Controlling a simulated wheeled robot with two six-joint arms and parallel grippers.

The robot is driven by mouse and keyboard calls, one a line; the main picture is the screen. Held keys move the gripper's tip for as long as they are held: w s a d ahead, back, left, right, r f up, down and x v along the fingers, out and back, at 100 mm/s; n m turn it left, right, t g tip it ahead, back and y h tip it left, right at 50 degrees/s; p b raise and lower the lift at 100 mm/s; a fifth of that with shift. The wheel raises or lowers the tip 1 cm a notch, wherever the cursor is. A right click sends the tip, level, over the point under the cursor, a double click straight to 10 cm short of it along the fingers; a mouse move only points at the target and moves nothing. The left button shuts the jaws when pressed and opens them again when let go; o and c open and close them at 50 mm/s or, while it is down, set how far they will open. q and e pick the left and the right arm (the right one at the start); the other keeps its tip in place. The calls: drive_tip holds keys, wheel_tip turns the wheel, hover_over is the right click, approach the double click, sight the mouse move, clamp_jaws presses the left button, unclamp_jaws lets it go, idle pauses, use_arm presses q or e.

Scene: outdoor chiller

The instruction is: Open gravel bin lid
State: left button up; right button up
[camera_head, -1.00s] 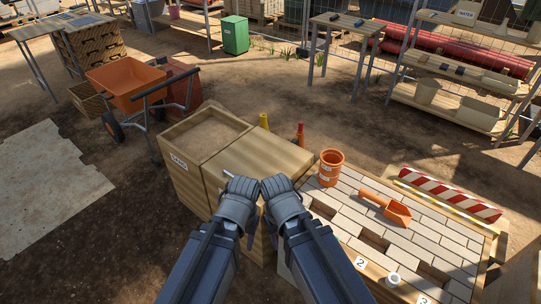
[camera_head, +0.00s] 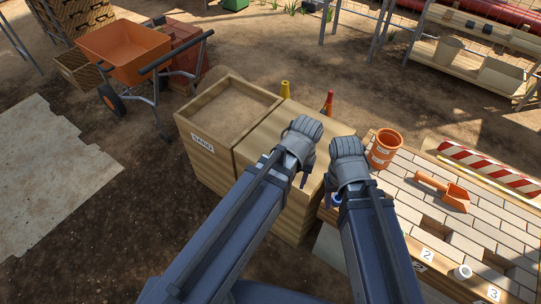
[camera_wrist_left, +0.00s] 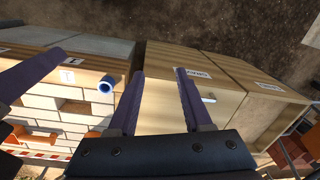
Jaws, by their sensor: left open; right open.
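The gravel bin's wooden lid (camera_head: 268,138) lies closed, beside the open-topped sand bin. In the left wrist view the lid (camera_wrist_left: 165,112) shows between and behind my left fingers, with a label (camera_wrist_left: 193,73) on the bin front and a small pale handle-like piece (camera_wrist_left: 208,99) close to one finger. My left gripper (camera_head: 303,150) is over the lid's right part; its fingers (camera_wrist_left: 158,74) are spread and empty. My right gripper (camera_head: 347,165) is right of it, near the brick table's edge. Its fingertips are mostly hidden from the head.
The sand bin (camera_head: 228,106) adjoins on the left. A blue tube end (camera_wrist_left: 107,83) shows near the left gripper. An orange wheelbarrow (camera_head: 125,52) stands back left.

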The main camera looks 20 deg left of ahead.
use_arm(q)
drive_tip(key=w+a+f+n+t+h+b, duration=0.1)
drive_tip(key=w+a+f+n+b, duration=0.35)
drive_tip(key=w+a+n, duration=0.35)
drive_tip(key=w+a+f+n+t+h+b, duration=0.1)
drive_tip(key=w+a+f+n+b, duration=0.45)
drive_tip(key=w, duration=0.45)
drive_tip(key=shift+n, duration=0.55)
drive_tip(key=b+x, duration=0.6)
drive_tip(key=x, duration=0.2)
drive_tip(key=shift+f+b, duration=0.2)
drive_tip(key=shift+b, duration=0.1)
use_arm(e)
wheel_tip(320, 180, down, 18)
drive_tip(key=shift+f, duration=0.25)
use_arm(q)
drive_tip(key=shift+r, duration=0.1)
drive_tip(key=shift+c, duration=0.4)
use_arm(e)
drive_tip(key=shift+a, duration=0.1)
use_arm(q)
clamp_jaws()
